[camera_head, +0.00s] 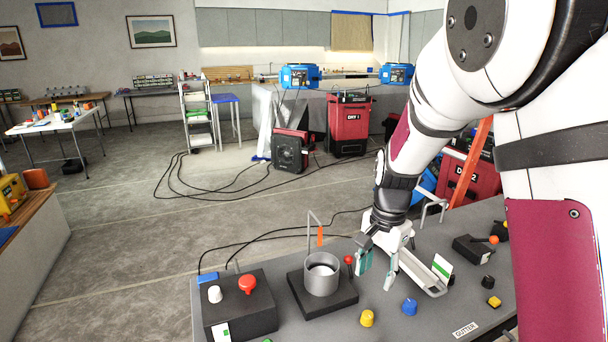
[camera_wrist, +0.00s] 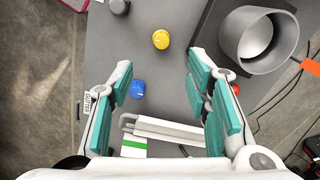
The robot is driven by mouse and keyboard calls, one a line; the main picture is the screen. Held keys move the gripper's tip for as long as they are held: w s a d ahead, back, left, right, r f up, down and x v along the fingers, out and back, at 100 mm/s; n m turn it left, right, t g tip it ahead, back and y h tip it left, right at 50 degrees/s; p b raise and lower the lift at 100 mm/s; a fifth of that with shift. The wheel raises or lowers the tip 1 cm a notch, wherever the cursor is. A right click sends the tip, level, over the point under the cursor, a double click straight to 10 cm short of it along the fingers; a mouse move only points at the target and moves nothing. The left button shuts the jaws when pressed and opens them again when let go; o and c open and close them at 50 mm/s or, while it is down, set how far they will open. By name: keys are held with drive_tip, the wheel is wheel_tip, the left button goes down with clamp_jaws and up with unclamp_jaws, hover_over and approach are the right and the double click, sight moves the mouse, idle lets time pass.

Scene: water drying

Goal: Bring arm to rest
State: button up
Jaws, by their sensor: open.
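My gripper (camera_head: 376,268) hangs from my arm over the grey table (camera_head: 400,325) in the head view. Its teal-padded fingers are spread apart with nothing between them, and the wrist view also shows the open gripper (camera_wrist: 170,95). A metal cup on a black base (camera_head: 321,275) stands just left of the gripper. A grey gutter-like channel (camera_head: 432,282) with a white and green card (camera_head: 441,268) lies just right of it. In the wrist view a blue knob (camera_wrist: 137,89) and a yellow knob (camera_wrist: 160,39) sit on the table below the gripper.
A black box (camera_head: 240,312) with a red button (camera_head: 247,284) and a white knob stands left of the cup. A dark box with an orange knob (camera_head: 472,248) is at the right. Cables trail on the floor near a red dryer (camera_head: 349,122) and a black fan (camera_head: 289,151).

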drive_tip(key=s+r+n+t+y, duration=0.1)
drive_tip(key=s+r+n+t, duration=0.35)
drive_tip(key=s+r, duration=0.85)
drive_tip(key=s+r+n, duration=0.1)
drive_tip(key=s+n, duration=0.2)
drive_tip(key=s, duration=0.3)
drive_tip(key=s+r+n+h, duration=0.1)
drive_tip(key=s+r+n, duration=0.1)
drive_tip(key=s, duration=0.3)
drive_tip(key=shift+s+d+r+n, duration=0.25)
drive_tip(key=shift+s+n, duration=0.15)
drive_tip(key=shift+n, duration=0.15)
